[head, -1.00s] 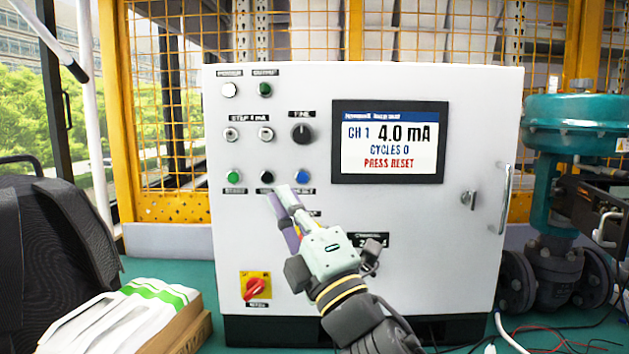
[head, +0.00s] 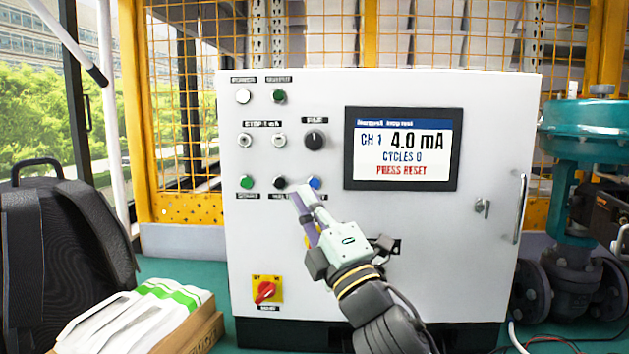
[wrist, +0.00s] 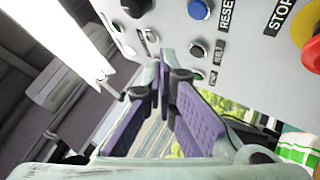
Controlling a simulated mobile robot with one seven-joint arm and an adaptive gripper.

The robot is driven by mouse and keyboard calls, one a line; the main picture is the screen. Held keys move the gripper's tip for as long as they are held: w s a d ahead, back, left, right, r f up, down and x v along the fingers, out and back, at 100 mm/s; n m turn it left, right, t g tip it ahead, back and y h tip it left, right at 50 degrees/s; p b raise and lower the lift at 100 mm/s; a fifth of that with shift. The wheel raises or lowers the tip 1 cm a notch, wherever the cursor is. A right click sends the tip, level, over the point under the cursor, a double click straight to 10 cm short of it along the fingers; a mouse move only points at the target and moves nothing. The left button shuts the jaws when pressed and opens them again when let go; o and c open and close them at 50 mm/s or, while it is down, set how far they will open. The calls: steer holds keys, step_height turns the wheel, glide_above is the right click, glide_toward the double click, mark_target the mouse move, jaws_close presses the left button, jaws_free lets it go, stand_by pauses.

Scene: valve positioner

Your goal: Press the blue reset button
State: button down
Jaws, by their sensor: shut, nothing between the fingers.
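The blue reset button (head: 314,183) is at the right end of the lower button row on the white control box (head: 430,260). It also shows at the top of the wrist view (wrist: 198,9), beside a RESET label. My gripper (head: 303,192) is shut and empty, with its tips just left of and slightly below the blue button in the head view. In the wrist view the fingertips (wrist: 163,72) sit below and left of the button, with a visible gap in the picture. I cannot tell how far the tips are from the panel.
A black button (head: 279,182) and a green button (head: 246,182) are left of the blue one. The screen (head: 403,150) reads 4.0 mA, CYCLES 0, PRESS RESET. A red-yellow rotary switch (head: 266,289) is lower left. A teal valve (head: 578,135) stands at right.

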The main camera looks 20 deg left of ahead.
steer(key=shift+w+a, duration=0.2)
steer(key=shift+w, duration=0.45)
steer(key=shift+w+a, duration=0.2)
steer(key=shift+w, duration=0.5)
steer(key=shift+w+a, duration=0.2)
steer(key=shift+w, duration=0.45)
steer(key=shift+w, duration=0.1)
steer(key=shift+w+a, duration=0.1)
steer(key=shift+w, duration=0.2)
steer(key=shift+w+a+b, duration=0.1)
steer(key=shift+w+b, duration=0.25)
steer(key=shift+w, duration=0.05)
stand_by(0.4)
steer(key=shift+s, duration=0.1)
steer(key=shift+s+d+b, duration=0.25)
steer(key=shift+s+b, duration=0.1)
steer(key=shift+s, duration=0.3)
steer(key=shift+s, duration=0.1)
steer(key=s, duration=0.2)
steer(key=s+d+b, duration=0.1)
steer(key=s, duration=0.1)
steer(key=shift+s+d, duration=0.15)
steer(key=shift+s, duration=0.2)
